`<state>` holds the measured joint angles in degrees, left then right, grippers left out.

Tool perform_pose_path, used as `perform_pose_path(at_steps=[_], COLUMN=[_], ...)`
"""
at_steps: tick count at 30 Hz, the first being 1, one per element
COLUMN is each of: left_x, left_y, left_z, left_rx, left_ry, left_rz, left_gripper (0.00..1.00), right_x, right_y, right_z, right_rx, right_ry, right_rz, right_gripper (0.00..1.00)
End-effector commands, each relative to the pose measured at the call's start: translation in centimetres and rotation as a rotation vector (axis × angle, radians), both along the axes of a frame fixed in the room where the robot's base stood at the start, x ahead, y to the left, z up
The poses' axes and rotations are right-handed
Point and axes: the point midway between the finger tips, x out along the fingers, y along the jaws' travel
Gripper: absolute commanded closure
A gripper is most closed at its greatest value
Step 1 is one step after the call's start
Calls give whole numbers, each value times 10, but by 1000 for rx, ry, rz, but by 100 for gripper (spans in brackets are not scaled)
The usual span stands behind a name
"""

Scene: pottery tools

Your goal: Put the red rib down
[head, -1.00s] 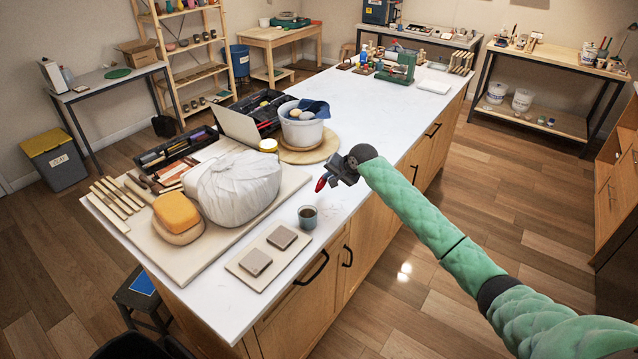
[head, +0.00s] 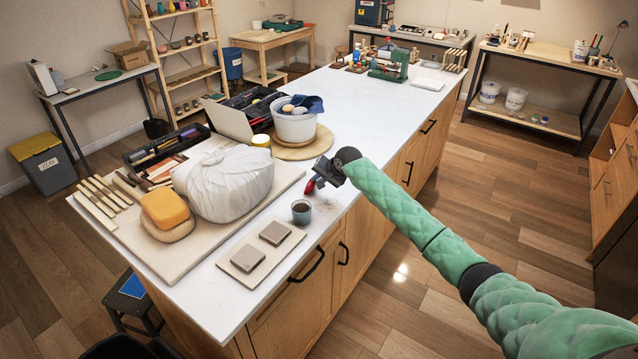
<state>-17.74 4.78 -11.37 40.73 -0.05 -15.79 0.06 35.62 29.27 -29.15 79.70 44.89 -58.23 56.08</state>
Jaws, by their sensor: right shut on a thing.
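My right gripper (head: 320,176) is shut on the red rib (head: 310,187) and holds it at the front edge of the white worktop. The rib hangs below the jaws, just behind and right of a small dark cup (head: 301,211). I cannot tell whether the rib touches the worktop. My left gripper does not show.
The white worktop (head: 362,110) is clear behind my right gripper. A white bucket (head: 295,125) stands on a round wooden board, and a wrapped clay block (head: 225,183) sits on a large board to the left. A tray with two grey tiles (head: 247,259) lies in front.

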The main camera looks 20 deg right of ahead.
Motion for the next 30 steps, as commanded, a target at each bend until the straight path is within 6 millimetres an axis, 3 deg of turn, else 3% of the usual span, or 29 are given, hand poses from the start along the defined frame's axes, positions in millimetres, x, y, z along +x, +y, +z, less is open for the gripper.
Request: perform_pose_path(at_steps=[12,13,16,25,30], left_x=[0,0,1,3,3], left_y=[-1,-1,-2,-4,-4], left_z=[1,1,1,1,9], left_rx=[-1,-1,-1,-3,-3], left_ry=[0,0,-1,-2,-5], left_rz=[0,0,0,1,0], left_gripper=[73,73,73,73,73], right_x=[0,0,0,0,-3], right_y=[0,0,0,0,-1], right_z=[-4,-4,-3,-2,8], right_rx=[0,0,-1,-1,1], right_ry=[0,0,0,0,-1], right_rz=[0,0,1,1,0], right_gripper=[100,89,69,69,69])
